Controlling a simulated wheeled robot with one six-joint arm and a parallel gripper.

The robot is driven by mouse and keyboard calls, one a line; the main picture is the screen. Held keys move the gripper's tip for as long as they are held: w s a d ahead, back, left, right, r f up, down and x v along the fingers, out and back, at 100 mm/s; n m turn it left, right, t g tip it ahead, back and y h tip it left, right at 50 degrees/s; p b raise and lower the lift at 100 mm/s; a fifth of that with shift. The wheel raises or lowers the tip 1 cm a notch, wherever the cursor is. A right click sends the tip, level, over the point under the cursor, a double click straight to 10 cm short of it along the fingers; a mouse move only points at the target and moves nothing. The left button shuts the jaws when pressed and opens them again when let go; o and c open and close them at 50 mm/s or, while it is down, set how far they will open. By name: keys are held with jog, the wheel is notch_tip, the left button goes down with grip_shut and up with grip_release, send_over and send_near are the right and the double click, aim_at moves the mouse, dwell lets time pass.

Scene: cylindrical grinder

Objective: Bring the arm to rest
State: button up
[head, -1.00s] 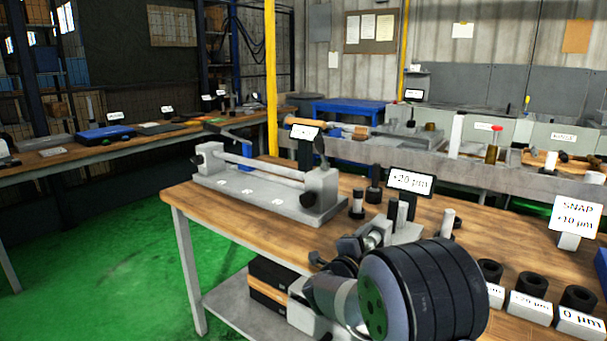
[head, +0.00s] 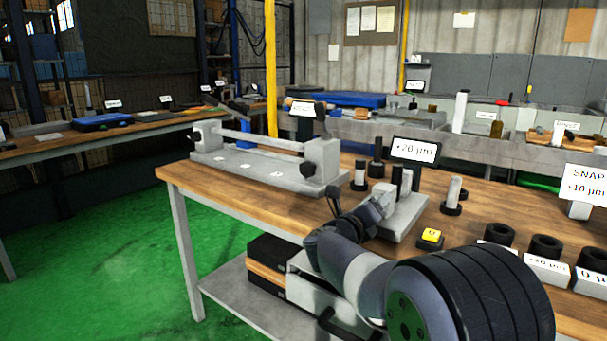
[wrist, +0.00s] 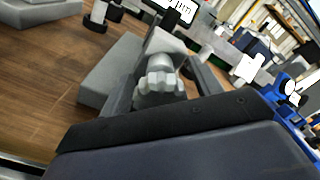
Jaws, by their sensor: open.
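My arm reaches in from the lower right of the head view, its dark ringed joint large in front. My gripper (head: 350,213) is at its far end, low over the front of the wooden bench (head: 230,205), beside a grey block fixture (head: 405,218). In the wrist view my gripper (wrist: 165,80) shows dark fingers apart, with a pale knobbed part (wrist: 160,88) of the fixture in sight between and beyond them. I see nothing held. Whether the fingers touch the fixture cannot be told.
A grey bench-centre fixture (head: 265,168) with a bar stands at the back left of the bench. A "+20 µm" sign (head: 415,150), a yellow button (head: 430,238) and several black rings (head: 546,247) stand close to the arm. Green floor (head: 120,235) is clear at left.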

jog(key=m+b, duration=0.2)
jog(key=m, duration=0.1)
jog(key=shift+m, duration=0.4)
jog(key=shift+r, duration=0.1)
